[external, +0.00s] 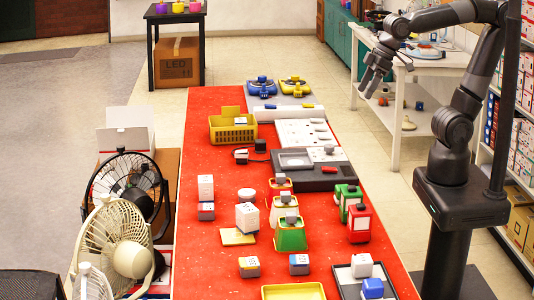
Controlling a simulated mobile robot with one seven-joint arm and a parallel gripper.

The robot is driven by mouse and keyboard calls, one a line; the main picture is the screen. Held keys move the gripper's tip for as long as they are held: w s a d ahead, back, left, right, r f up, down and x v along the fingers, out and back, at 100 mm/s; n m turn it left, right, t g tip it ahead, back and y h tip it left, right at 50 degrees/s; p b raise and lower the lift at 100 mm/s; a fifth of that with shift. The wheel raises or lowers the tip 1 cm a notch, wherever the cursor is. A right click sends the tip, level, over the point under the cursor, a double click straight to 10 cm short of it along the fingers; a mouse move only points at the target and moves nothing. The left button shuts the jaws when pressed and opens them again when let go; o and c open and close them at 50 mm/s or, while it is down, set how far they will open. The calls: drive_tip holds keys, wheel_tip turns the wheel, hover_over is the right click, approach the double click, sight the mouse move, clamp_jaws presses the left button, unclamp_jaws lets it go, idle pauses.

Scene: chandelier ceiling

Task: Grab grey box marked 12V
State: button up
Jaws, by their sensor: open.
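Several small grey boxes with coloured or white faces stand on the red table (218,270). One grey box (249,267) is near the front, another grey box (299,264) is to its right, and a third grey box (206,212) is at the left edge. Their markings are too small to read, so I cannot tell which is marked 12V. My gripper (370,84) is open and empty, raised in the air at the upper right, well away from these boxes.
Red and green containers, a yellow basket (232,129) and a black tray (318,176) crowd the table's middle. A yellow tray (293,291) is at the front. Fans (120,237) stand along the left side. A white table (436,65) is behind my arm.

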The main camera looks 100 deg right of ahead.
drive_tip(key=w+a, duration=0.8)
drive_tip(key=w, duration=0.2)
approach(306, 259)
drive_tip(key=shift+m+g+h, duration=0.3)
drive_tip(key=x, duration=1)
drive_tip(key=shift+w+a, duration=0.25)
drive_tip(key=shift+w, duration=0.1)
drive_tip(key=c, duration=1.1)
